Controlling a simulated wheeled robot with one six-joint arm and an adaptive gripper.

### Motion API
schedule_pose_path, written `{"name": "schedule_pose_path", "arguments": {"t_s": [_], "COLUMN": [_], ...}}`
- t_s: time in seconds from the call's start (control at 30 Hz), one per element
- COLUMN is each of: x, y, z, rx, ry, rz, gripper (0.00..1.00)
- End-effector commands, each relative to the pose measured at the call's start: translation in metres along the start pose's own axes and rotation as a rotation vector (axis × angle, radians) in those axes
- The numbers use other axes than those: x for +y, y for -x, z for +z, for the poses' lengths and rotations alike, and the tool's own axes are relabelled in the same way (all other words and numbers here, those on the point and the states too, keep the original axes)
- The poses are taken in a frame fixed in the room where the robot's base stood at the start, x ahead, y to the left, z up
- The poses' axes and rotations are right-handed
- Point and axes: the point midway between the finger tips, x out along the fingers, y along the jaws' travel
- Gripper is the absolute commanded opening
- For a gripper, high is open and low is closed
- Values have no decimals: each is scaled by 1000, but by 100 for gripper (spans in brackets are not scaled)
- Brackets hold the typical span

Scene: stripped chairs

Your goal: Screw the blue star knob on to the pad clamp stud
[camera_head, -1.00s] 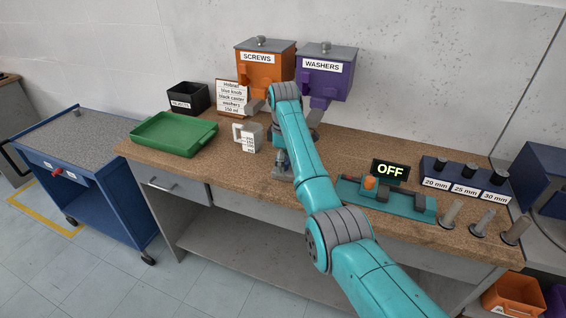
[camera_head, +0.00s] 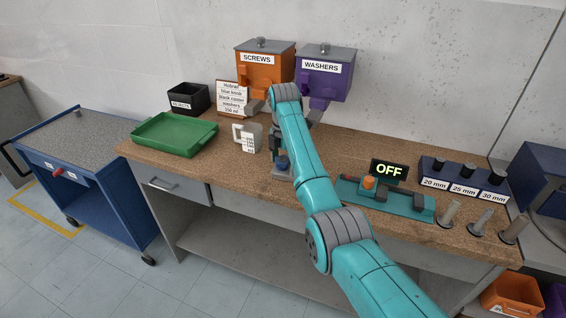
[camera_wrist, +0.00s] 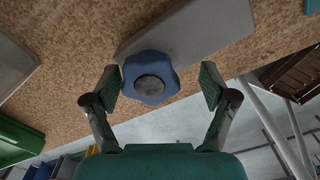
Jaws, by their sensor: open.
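The blue star knob (camera_head: 283,162) sits on top of the grey pad clamp (camera_head: 281,175) at the front part of the bench. In the wrist view the knob (camera_wrist: 151,78) has a round grey centre and lies over the end of the clamp's grey plate (camera_wrist: 195,30). The stud is hidden. My gripper (camera_wrist: 160,88) is open, with a finger on each side of the knob's place. The knob is nearer the left finger, with a wide gap to the right one. In the head view my gripper is partly hidden by my arm, just above the knob.
A measuring jug (camera_head: 247,138) and a green tray (camera_head: 174,134) stand to the left. A teal fixture (camera_head: 400,203) with an OFF display (camera_head: 389,169) is to the right. The screws (camera_head: 264,70) and washers (camera_head: 324,73) dispensers hang behind. Bare bench (camera_head: 225,172) lies left of the clamp.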

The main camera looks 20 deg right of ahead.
Motion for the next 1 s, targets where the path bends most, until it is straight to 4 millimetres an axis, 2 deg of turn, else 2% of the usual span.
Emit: {"name": "schedule_pose_path", "arguments": {"t_s": [0.03, 0.23, 0.7, 1.0], "x": [6, 7, 5, 4], "y": [6, 9, 5, 4], "z": [2, 3, 5, 6], "rx": [-8, -11, -12, -12], "ry": [62, 282, 782, 855], "rz": [24, 26, 15, 13], "gripper": [84, 84, 84, 84]}}
